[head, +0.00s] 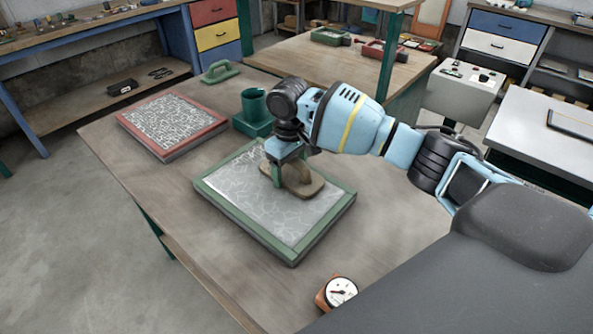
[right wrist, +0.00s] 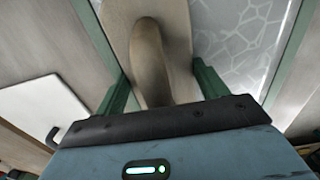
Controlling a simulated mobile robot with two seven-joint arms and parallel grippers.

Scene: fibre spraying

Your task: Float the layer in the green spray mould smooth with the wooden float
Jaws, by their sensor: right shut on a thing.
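The green spray mould (head: 329,221) lies on the wooden table, filled with a pale grey layer (head: 285,215) that shows whitish fibre lines. My right gripper (head: 284,180) is over the mould's far right part, shut on the handle of the wooden float (head: 304,187). The float's flat board is at the layer; I cannot tell whether it presses on it. In the right wrist view, the float's handle (right wrist: 149,62) stands between the two green fingers, and part of the layer (right wrist: 235,42) shows beside the board. My left gripper is not in view.
A red-framed mould (head: 168,126) with a fibre-patterned layer lies to the left. A dial gauge (head: 338,291) sits near the front.

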